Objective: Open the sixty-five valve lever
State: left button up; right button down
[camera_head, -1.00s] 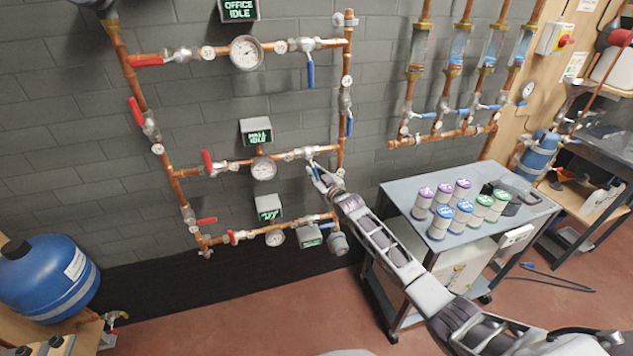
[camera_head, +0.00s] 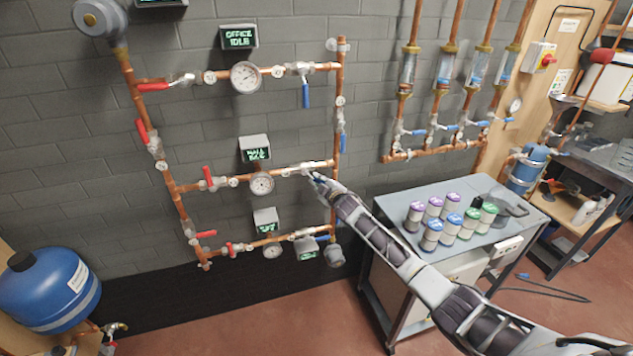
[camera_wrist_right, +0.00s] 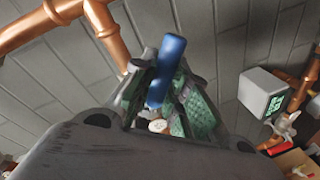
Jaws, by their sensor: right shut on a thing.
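A blue valve lever (camera_wrist_right: 168,65) stands between the fingers of my right gripper (camera_wrist_right: 165,100) in the right wrist view. The gripper is shut on it. In the head view my right gripper (camera_head: 317,179) is at the right end of the middle horizontal copper pipe, just below its silver valve (camera_head: 309,168). The gripper hides most of the lever there. A round white tag (camera_wrist_right: 157,126) shows low between the fingers, but its number is too small to read. My left gripper is not in view.
Copper pipes with gauges and red levers (camera_head: 208,177) cover the wall. Another blue lever (camera_head: 306,95) hangs on the upper pipe. A grey cart (camera_head: 400,193) with several labelled canisters stands right of the pipes, beneath my arm. A blue tank (camera_head: 45,290) is at lower left.

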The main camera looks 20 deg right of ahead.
jog(key=shift+d+r+n+p, duration=0.2)
jog(key=shift+r+n+p, duration=0.1)
jog(key=shift+r+n, duration=0.2)
jog(key=shift+d+r+n+h, duration=0.1)
jog(key=shift+n+h, duration=0.2)
jog(key=shift+n, duration=0.1)
jog(key=shift+d+r+n+p, duration=0.1)
jog(key=shift+r+n+p, duration=0.1)
jog(key=shift+n+p, duration=0.25)
jog(key=shift+d+r+n+h+p, duration=0.15)
jog(key=shift+r+n+h+p, duration=0.35)
jog(key=shift+n, duration=0.45)
jog(key=shift+r+n+p, duration=0.4)
jog(key=shift+n+p, duration=0.15)
jog(key=shift+n, duration=0.15)
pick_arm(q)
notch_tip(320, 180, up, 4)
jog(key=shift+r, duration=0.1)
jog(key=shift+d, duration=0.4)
